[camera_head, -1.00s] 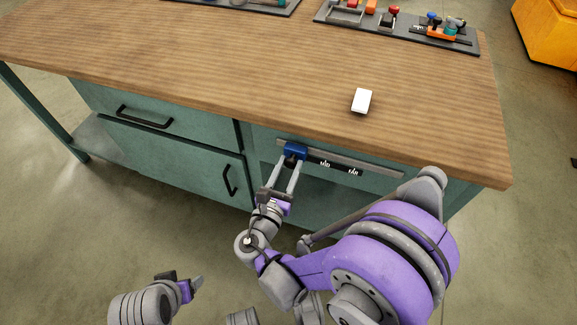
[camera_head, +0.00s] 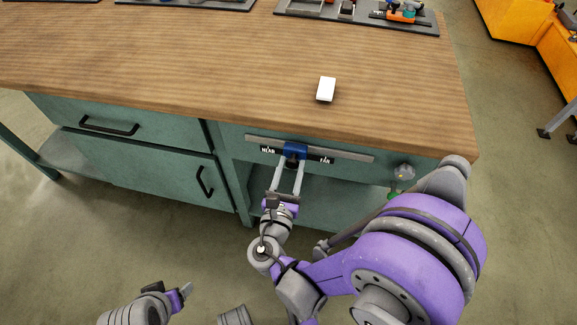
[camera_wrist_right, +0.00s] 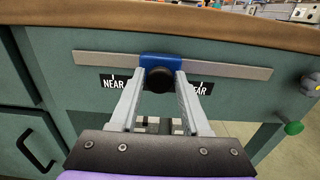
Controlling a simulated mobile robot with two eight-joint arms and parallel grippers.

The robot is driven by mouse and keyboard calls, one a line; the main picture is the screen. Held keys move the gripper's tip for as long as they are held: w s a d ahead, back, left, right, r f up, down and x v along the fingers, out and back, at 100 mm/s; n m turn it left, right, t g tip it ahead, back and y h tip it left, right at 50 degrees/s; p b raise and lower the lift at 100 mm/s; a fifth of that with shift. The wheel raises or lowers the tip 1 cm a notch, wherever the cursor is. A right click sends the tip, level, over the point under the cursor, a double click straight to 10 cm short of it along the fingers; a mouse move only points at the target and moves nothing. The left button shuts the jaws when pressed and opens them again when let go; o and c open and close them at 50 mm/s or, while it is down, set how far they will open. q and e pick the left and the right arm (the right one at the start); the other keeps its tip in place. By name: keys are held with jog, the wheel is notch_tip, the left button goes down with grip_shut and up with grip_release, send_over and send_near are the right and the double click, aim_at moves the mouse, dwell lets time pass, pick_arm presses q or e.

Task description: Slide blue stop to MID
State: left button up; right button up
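The blue stop (camera_head: 295,150) sits on a grey metal rail (camera_head: 345,153) on the front of the green bench. It is between the NEAR label (camera_head: 267,150) and the FAR label (camera_head: 326,160); the MID label is hidden behind the stop and my fingers. My right gripper (camera_wrist_right: 161,80) has a finger on each side of the stop's round black knob (camera_wrist_right: 159,79), closed in on it. The right wrist view shows the blue block (camera_wrist_right: 160,61) just above the fingertips. My left gripper (camera_head: 170,290) is low at the left, away from the rail; its finger gap is unclear.
A white block (camera_head: 326,89) lies on the wooden benchtop (camera_head: 200,60) above the rail. A grey and green fixture (camera_head: 401,178) is right of the rail's end. Drawer handles (camera_head: 109,126) stick out at left. The rail is clear on both sides of the stop.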

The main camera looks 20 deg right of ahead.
jog(key=shift+o, duration=1.4)
jog(key=v, duration=1.1)
jog(key=shift+w, duration=0.1)
